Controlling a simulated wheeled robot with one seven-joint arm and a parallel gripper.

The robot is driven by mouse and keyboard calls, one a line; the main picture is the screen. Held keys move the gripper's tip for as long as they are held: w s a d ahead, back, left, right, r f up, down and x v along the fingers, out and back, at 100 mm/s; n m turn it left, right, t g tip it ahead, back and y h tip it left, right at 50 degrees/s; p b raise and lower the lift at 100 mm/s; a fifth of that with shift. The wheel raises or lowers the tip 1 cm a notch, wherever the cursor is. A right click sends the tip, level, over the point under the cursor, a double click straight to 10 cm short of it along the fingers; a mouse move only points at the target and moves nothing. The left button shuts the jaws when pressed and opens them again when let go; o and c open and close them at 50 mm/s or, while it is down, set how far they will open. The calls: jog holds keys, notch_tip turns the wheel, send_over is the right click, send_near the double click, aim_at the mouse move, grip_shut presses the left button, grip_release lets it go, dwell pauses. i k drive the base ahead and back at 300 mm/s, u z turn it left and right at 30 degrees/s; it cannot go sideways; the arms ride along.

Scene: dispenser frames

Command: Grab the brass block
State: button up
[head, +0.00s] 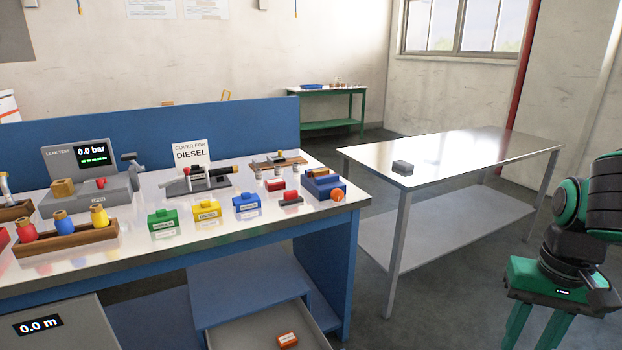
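A brass-coloured block (62,188) sits at the left end of the grey leak test unit (95,200), on the left part of the workbench. It looks like the brass block, and its lower edge meets the unit's top. My gripper (537,330) is at the far right, pointing down, far from the block. Its two green fingers are apart with nothing seen between them. The fingertips run to the bottom edge of the picture.
The workbench (165,258) holds green, yellow and blue labelled blocks, a wooden rack (65,240) with coloured fittings, and a diesel stand (195,180). An open drawer (262,330) holds an orange block. A metal table (470,150) bearing one dark block stands between bench and gripper.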

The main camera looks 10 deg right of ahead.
aim_at(321, 170)
jog(key=u, duration=0.1)
jog(key=i, duration=1)
jog(key=z, duration=0.1)
